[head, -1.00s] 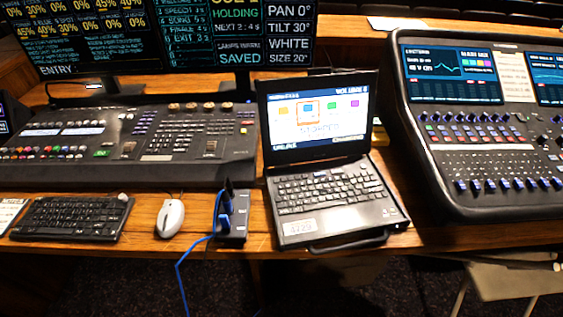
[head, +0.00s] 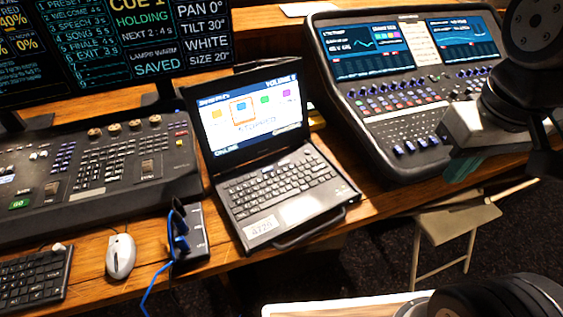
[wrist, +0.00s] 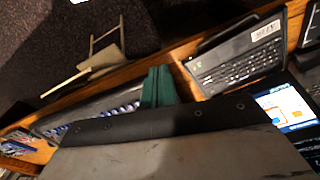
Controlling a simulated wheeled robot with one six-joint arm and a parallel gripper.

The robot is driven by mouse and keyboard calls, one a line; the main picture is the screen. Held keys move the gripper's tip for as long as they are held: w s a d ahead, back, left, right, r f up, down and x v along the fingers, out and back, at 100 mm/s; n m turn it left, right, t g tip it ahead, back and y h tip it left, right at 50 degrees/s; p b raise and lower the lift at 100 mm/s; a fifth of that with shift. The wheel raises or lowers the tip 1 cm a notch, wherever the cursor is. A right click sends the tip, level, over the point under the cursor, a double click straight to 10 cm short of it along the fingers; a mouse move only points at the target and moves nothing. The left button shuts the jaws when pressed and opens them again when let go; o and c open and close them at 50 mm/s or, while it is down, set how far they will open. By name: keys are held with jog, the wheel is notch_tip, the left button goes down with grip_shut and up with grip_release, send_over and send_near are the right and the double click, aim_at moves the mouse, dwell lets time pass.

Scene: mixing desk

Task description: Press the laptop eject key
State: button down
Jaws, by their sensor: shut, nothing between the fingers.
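The black laptop (head: 318,168) stands open on the wooden desk, with its screen lit and its keyboard in clear view. The eject key is too small to make out among the keys. In the wrist view the laptop (wrist: 200,68) appears turned on its side at the upper right. My gripper (head: 460,170) is at the right of the head view, in front of the right-hand console and well apart from the laptop. Its green fingers (wrist: 158,88) are together and empty in the wrist view.
A mixing console (head: 340,100) stands right of the laptop. A lighting desk (head: 80,205), white mouse (head: 120,257), keyboard (head: 40,277) and small black box with a blue cable (head: 193,240) are on the left. A folding chair (head: 455,220) stands below the desk's front edge.

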jog(key=w+a+f+n+h, duration=0.1)
jog(key=w+n+h, duration=0.25)
jog(key=w, duration=0.55)
jog(key=n+t+h, duration=0.2)
jog(key=n+t, duration=0.4)
jog(key=n, duration=0.9)
send_over(280, 165)
notch_tip(280, 165, down, 11)
jog(key=shift+f, duration=0.1)
jog(key=shift+f, duration=0.1)
jog(key=shift+f, duration=4.3)
jog(key=shift+f, duration=0.1)
jog(key=shift+d+f, duration=0.1)
jog(key=shift+f, duration=0.25)
